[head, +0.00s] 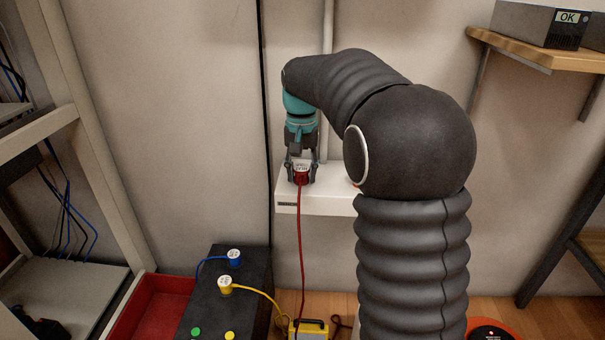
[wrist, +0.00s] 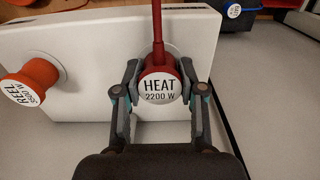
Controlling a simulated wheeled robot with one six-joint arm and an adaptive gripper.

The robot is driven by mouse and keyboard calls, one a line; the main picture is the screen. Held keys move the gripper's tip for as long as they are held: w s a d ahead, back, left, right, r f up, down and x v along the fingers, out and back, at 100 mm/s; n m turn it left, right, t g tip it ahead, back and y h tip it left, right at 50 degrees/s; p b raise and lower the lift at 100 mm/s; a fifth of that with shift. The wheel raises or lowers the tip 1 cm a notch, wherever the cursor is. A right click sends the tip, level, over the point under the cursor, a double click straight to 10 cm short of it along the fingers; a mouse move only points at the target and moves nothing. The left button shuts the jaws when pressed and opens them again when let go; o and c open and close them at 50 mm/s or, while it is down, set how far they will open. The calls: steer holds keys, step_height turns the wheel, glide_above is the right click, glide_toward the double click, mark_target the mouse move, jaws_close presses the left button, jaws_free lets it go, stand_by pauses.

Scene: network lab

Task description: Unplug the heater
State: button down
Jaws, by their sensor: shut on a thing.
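The heater plug (wrist: 158,88) is red, with a white round label reading "HEAT 2200 W". My gripper (wrist: 159,82) is shut on it, one finger on each side. In the head view the plug (head: 302,179) shows between the fingers of my gripper (head: 301,173), at the white outlet box (head: 318,203) on the wall. Its red cord (head: 301,245) hangs down toward the floor. The outlet box (wrist: 90,50) lies behind the plug in the wrist view. I cannot tell whether the plug's pins are in a socket, as the plug and gripper hide them.
An orange plug labelled "REEL" (wrist: 33,77) sits in the same box, left in the wrist view. A black box (head: 215,285) with a blue plug (head: 234,257) and a yellow plug (head: 226,285) stands lower left, beside a red tray (head: 155,310). A shelf (head: 555,52) is at upper right.

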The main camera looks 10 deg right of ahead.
mark_target(302, 168)
steer(key=shift+r, duration=0.1)
steer(key=shift+r+p, duration=2.8)
steer(key=shift+r, duration=0.15)
